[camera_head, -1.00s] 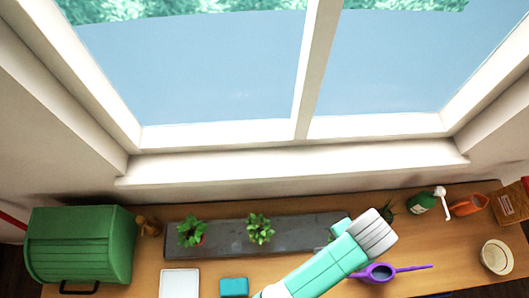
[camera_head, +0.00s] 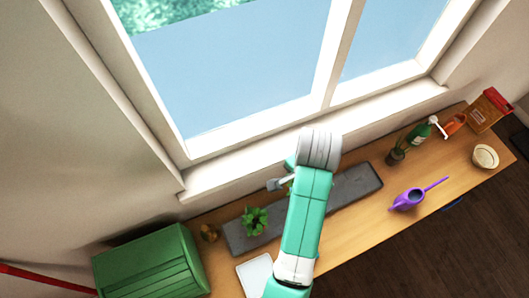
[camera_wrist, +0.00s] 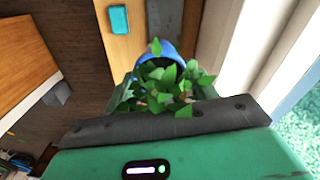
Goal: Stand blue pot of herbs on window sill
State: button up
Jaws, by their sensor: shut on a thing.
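The blue pot (camera_wrist: 165,50) shows its rim behind green herb leaves (camera_wrist: 165,85) in the wrist view. My gripper (camera_wrist: 160,72) is shut on this pot, with a finger on each side; the leaves hide much of the grip. In the head view my gripper (camera_head: 283,184) is beside the window sill, over the back of the counter, and my arm hides most of the pot. The pale window sill (camera_head: 225,178) runs along the window's foot. It also shows as a white band at the right of the wrist view (camera_wrist: 228,40). I cannot tell whether the pot touches it.
Another green plant (camera_head: 255,219) stands on the dark grey tray (camera_head: 352,188). A green bread bin (camera_head: 152,265), a white board (camera_head: 255,274), a purple watering can (camera_head: 408,200) and a green bottle (camera_head: 417,136) are on the counter. The visible sill is clear.

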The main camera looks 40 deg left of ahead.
jog(key=shift+s+a+r+p, duration=0.5)
jog(key=shift+s+a+r, duration=0.45)
jog(key=shift+a, duration=0.05)
jog(key=shift+w+a+f, duration=0.85)
jog(key=shift+a, duration=1.75)
jog(key=shift+w+a+f, duration=0.8)
jog(key=shift+a+f, duration=0.1)
jog(key=shift+a, duration=1.65)
jog(key=shift+w+a+f, duration=0.85)
jog(key=shift+a, duration=1.75)
jog(key=shift+f, duration=0.1)
jog(key=shift+f, duration=0.1)
jog(key=o, duration=1.1)
jog(key=shift+o, duration=0.2)
notch_tip(320, 180, up, 8)
jog(key=b, duration=0.1)
jog(key=shift+f, duration=0.1)
